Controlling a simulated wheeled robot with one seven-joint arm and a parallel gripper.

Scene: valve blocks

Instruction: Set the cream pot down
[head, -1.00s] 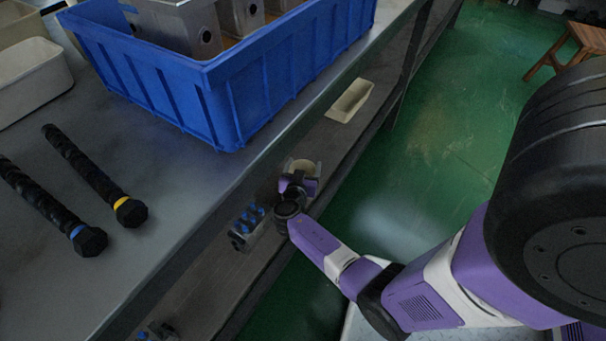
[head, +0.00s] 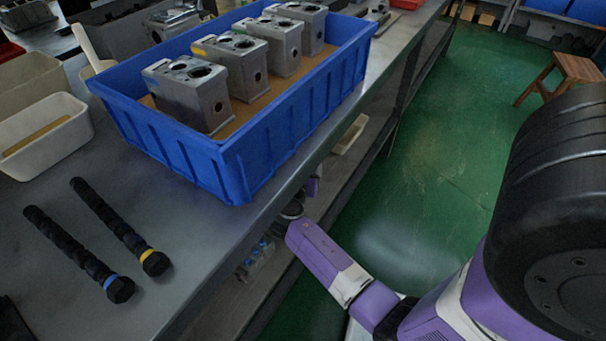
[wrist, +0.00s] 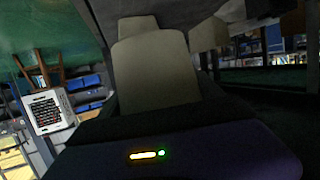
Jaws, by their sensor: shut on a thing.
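The cream pot (wrist: 155,75) fills the middle of the wrist view, right in front of my gripper's purple body. My gripper (head: 313,186) is at the lower shelf (head: 285,262) under the workbench, shut on the pot. In the head view the bench edge and my own arm hide most of the gripper and the pot. The fingertips do not show clearly, and I cannot tell whether the pot touches the shelf.
A cream tray (head: 351,134) lies farther along the lower shelf. A metal part with blue pieces (head: 256,262) is on the shelf nearer me. Above, the bench carries a blue crate (head: 235,165) of metal valve blocks and two black rods (head: 90,240). Green floor is open at right.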

